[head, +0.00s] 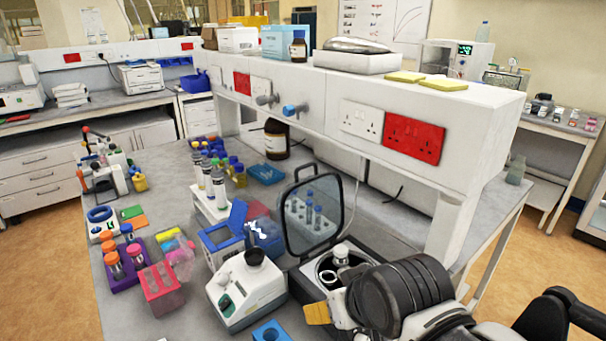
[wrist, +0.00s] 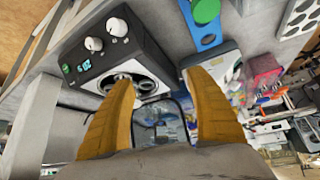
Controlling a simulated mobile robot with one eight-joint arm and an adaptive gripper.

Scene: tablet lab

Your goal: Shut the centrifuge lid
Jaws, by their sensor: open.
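The centrifuge (head: 308,281) stands at the bench's front, right of the white vortex mixer. Its dark-framed, see-through lid (head: 287,229) stands up, open, at the back of the body, and the round chamber (head: 327,276) is uncovered. In the wrist view the centrifuge (wrist: 75,50) shows its knobs and lit display at upper left, with the lid (wrist: 160,103) beyond the chamber, between my fingers. My gripper (wrist: 158,80) is open, with two yellow fingers apart and nothing gripped. In the head view one yellow finger (head: 318,313) shows by the centrifuge's front; my arm hides its right side.
The white mixer (head: 246,290) stands close on the left, with a blue rack (head: 271,331) in front. Tube racks, including a purple one (head: 127,273), crowd the bench's left. A white shelf (head: 400,95) with sockets overhangs the back.

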